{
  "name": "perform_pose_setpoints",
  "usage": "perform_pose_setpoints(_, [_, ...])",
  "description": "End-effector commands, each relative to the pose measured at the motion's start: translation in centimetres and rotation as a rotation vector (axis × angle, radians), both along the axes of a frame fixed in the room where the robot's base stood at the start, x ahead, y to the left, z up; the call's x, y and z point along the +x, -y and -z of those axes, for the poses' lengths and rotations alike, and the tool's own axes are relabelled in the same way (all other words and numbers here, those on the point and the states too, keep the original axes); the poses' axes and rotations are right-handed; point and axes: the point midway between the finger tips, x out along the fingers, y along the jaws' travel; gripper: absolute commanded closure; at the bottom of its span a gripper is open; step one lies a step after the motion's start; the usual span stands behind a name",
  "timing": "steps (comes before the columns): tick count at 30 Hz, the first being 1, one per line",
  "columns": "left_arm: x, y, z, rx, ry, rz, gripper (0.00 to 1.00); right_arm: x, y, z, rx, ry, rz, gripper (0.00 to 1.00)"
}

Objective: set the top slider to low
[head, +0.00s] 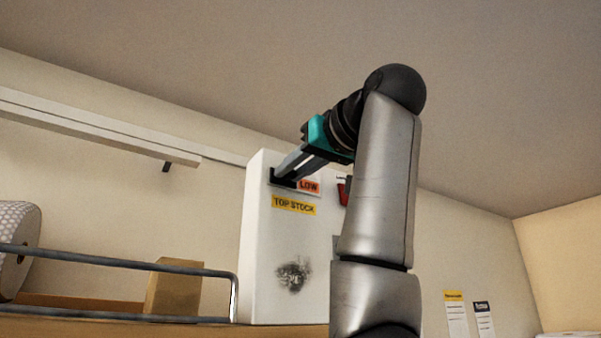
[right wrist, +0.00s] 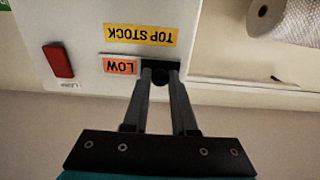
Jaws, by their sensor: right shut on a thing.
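A white box (head: 262,245) carries a yellow TOP STOCK label (head: 293,205) and an orange LOW label (head: 308,187). My right gripper (head: 280,177) reaches the box front just left of the LOW label in the head view. In the right wrist view the picture is upside down, and my right gripper (right wrist: 161,70) is shut on a dark slider knob (right wrist: 160,75) right beside the LOW label (right wrist: 120,66). The fingers cover much of the knob and its slot. My left gripper is not in view.
A red part (right wrist: 58,61) sits on the same face; my arm partly hides it in the head view. A metal rail (head: 120,263), a cardboard carton (head: 174,288) and a white roll (head: 17,248) are to the left. Two notices (head: 456,312) hang on the wall at right.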

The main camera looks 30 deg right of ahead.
Motion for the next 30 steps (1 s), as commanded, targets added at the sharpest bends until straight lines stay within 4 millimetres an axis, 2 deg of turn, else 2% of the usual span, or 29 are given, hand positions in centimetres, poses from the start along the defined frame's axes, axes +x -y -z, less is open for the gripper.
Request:
perform_pose_setpoints(1, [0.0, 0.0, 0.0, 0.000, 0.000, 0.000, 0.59, -0.1, -0.2, -0.1, -0.004, 0.003, -0.005, 0.73])
perform_pose_setpoints(9, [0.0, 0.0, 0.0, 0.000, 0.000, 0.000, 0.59, -0.1, -0.2, -0.1, -0.003, 0.001, -0.004, 0.46])
perform_pose_setpoints(16, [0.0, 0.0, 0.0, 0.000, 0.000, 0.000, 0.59, -0.1, -0.1, 0.0, -0.002, 0.001, -0.003, 0.46])
perform_pose_setpoints(19, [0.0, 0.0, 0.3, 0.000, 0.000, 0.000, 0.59, -0.7, 0.0, 0.0, -0.002, 0.002, -0.002, 0.46])
perform_pose_setpoints(23, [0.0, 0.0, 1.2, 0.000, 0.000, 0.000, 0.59, -2.7, 0.2, 0.1, -0.002, 0.006, -0.002, 0.46])
perform_pose_setpoints(30, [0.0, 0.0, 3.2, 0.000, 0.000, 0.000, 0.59, -8.5, 0.6, 0.2, -0.002, 0.007, -0.001, 0.46])
